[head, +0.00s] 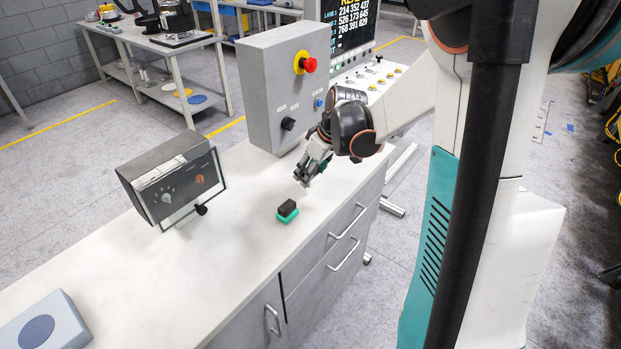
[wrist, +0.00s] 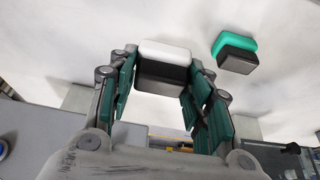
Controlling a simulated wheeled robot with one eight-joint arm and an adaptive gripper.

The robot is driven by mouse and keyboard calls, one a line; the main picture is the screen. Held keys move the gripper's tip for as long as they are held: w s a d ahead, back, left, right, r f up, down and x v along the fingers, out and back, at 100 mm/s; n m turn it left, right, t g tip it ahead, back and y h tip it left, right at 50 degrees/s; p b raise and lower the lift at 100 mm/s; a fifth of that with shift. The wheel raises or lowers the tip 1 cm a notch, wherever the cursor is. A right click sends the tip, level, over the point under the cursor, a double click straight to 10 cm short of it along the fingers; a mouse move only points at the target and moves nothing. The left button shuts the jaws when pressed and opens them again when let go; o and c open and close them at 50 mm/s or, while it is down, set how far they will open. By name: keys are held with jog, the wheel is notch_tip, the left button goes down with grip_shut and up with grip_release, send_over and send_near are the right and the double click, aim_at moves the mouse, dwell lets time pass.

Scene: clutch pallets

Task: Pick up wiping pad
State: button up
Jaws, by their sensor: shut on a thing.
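My gripper (head: 306,174) is over the right part of the white counter in the head view. In the wrist view my gripper (wrist: 163,73) is shut on a small block with a white layer and a dark grey body, which looks like a wiping pad (wrist: 165,50). The fingers press on its two short sides. In the head view the fingers mostly hide this pad, and I cannot tell if it is clear of the counter. A second block, a green pad with a dark top (head: 287,212), lies on the counter nearby; it also shows in the wrist view (wrist: 236,52).
On the counter (head: 190,270), a grey control box with a red button (head: 277,90) stands behind my gripper. A tilted meter box (head: 173,182) stands to the left, and a grey box with a round blue top (head: 42,325) is at the front left. The counter's middle is clear.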

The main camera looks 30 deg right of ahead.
notch_tip(320, 180, up, 14)
jog(key=p, duration=0.4)
